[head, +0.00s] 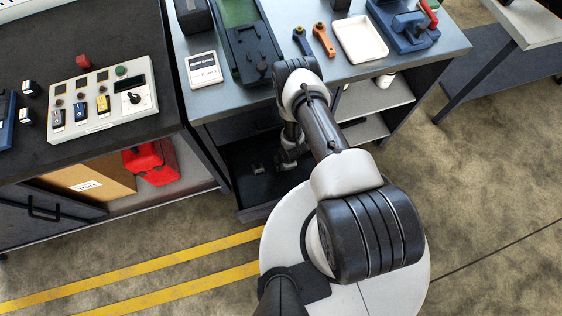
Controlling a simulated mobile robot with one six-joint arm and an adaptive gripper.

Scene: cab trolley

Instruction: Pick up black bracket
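I cannot make out a black bracket for certain. A small dark piece with a pale part (257,168) lies in a dark open drawer or low shelf (250,195) under the blue-grey workbench, and it is too small to identify. My arm reaches over the floor to the bench front and bends down there. My gripper (287,160) is low at the drawer, to the right of the small piece. The arm partly hides it, and its fingers are too small and dark to show whether they are open or hold anything.
The bench top (220,105) holds a dark machine with a green panel (240,12), a labelled white box (204,68), an orange handle (324,40), a white tray (361,39) and a blue vise (408,30). A control box (105,98) sits on the left bench. A red can (150,162) is below.

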